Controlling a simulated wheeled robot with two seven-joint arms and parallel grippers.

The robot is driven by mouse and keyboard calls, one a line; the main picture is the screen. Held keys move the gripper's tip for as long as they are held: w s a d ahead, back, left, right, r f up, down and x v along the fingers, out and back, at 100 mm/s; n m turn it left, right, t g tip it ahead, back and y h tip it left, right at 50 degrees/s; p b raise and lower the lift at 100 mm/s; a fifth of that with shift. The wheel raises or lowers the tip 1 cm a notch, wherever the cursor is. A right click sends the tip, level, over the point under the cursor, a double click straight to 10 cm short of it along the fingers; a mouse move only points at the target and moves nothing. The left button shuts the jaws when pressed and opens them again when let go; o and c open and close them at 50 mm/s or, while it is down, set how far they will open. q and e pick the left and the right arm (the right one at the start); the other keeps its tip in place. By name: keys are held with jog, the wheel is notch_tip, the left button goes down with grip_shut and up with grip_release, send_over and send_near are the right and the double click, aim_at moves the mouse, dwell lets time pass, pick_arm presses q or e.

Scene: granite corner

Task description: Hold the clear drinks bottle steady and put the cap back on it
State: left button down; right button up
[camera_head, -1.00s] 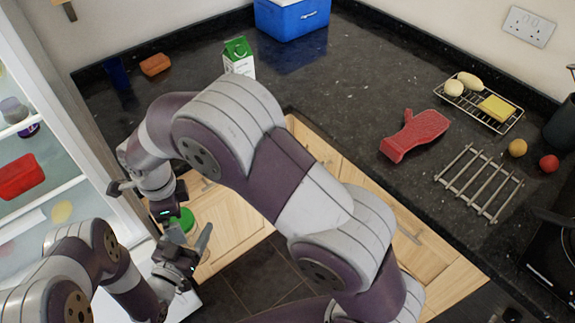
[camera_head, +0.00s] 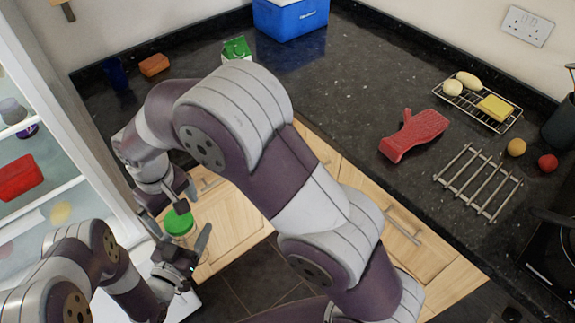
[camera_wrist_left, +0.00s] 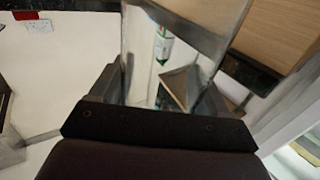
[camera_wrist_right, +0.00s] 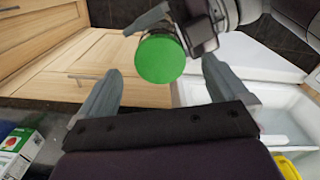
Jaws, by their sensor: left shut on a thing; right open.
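The clear drinks bottle (camera_wrist_left: 190,22) stands between the fingers of my left gripper in the left wrist view. My left gripper (camera_head: 188,250) is shut on it at the lower left of the head view. The green cap (camera_head: 179,221) is at the bottle's top end; it also shows as a round green disc (camera_wrist_right: 160,58) in the right wrist view. The frames do not show whether it is fully seated. My right gripper (camera_head: 168,208) is open just above the cap. In the right wrist view its fingers (camera_wrist_right: 155,85) stand either side of the cap, with gaps.
An open fridge with shelves (camera_head: 45,190) is at the left. Wooden cupboard fronts (camera_head: 225,220) lie behind the grippers. The dark worktop (camera_head: 340,85) holds a blue cool box (camera_head: 290,18), a green and white carton (camera_head: 237,48) and a red oven glove (camera_head: 412,135).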

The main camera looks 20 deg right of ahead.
notch_tip(320, 180, up, 5)
jog(key=shift+d+f, duration=0.15)
jog(key=shift+f, duration=0.05)
jog(key=w+d+f+m, duration=0.25)
jog(key=d+f, duration=0.55)
jog(key=d, duration=0.4)
jog(key=w+d+f+m, duration=0.1)
jog(key=d+f+m, duration=0.3)
jog(key=d+f, duration=0.65)
jog(key=w+d+r+m, duration=0.1)
jog(key=d+r, duration=0.4)
jog(key=r, duration=0.3)
jog(key=shift+w+d, duration=0.35)
jog(key=shift+d, duration=0.05)
